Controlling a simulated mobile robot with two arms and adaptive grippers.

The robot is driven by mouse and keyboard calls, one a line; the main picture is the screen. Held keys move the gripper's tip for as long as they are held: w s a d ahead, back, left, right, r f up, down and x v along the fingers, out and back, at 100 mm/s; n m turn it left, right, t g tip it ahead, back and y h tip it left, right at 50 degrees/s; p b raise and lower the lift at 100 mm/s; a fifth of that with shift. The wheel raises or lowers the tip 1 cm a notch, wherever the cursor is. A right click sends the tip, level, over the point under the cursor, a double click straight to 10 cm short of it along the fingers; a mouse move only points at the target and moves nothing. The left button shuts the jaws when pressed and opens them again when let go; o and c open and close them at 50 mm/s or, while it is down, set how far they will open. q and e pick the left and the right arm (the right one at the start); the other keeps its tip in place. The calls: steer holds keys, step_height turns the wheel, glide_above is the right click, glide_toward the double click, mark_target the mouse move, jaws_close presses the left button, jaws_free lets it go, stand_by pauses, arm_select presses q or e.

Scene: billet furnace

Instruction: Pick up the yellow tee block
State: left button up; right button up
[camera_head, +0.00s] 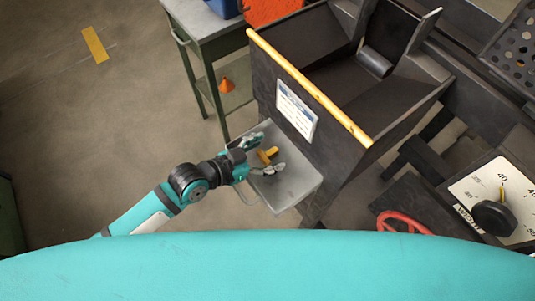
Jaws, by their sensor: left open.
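The yellow tee block (267,155) is small and lies over the grey shelf (301,182) fixed to the front of a dark metal bin. My left gripper (267,154) reaches in from the left with its teal arm. Its fingers are spread apart, one on each side of the block. I cannot tell whether the fingers touch it. My right gripper is not in view.
The dark bin (275,83) with a yellow front edge stands just behind the shelf. A green table (205,20) is at the back left, with an orange cone (226,85) on its lower shelf. A red handwheel (401,220) and a dial (471,190) are at the right. Open floor lies at the left.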

arm_select(q)
steer(key=shift+w+d+f, duration=0.1)
steer(key=shift+d, duration=0.05)
jaws_close()
stand_by(0.4)
steer(key=shift+r, duration=0.2)
